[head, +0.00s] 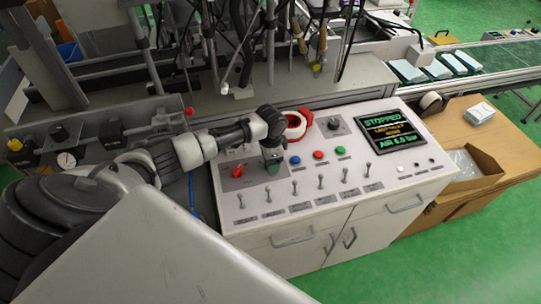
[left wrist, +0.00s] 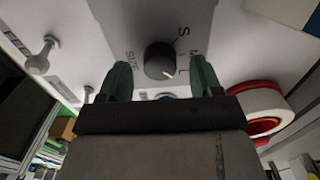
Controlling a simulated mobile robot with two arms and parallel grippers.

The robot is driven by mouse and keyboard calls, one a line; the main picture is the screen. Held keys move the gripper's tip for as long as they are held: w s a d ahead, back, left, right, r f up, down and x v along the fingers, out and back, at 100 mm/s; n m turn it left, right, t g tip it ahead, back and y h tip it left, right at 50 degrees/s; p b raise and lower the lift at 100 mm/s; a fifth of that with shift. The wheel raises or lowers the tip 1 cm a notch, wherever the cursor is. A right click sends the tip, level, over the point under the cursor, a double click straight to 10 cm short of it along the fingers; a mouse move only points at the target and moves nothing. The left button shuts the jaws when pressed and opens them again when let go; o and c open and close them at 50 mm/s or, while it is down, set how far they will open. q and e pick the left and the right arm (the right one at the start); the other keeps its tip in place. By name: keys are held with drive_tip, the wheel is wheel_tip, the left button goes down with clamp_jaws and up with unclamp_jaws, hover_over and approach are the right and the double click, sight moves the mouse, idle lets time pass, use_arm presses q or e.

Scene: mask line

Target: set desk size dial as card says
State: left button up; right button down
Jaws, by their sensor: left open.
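The size dial (left wrist: 160,60) is a round black knob on the white desk panel, with "SIZE" printed on one side and the letters S, M and L on the other. A pale mark on the knob points toward the lower right, roughly at the L. My left gripper (left wrist: 162,82) is open, its green fingers on either side of the dial in the left wrist view, with no clear contact. I cannot make out a card. My right gripper is not in view.
A red-and-white tape roll (head: 295,125) lies close behind my left gripper. A red switch (head: 237,172), coloured buttons (head: 318,155) and a row of toggle levers (head: 320,182) surround it. Another dark knob (head: 335,124) and a screen (head: 396,130) reading "STOPPED" are to the right.

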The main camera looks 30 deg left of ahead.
use_arm(q)
wheel_tip(320, 180, up, 10)
drive_tip(key=shift+b, duration=0.3)
drive_tip(key=shift+f, duration=0.1)
idle(0.3)
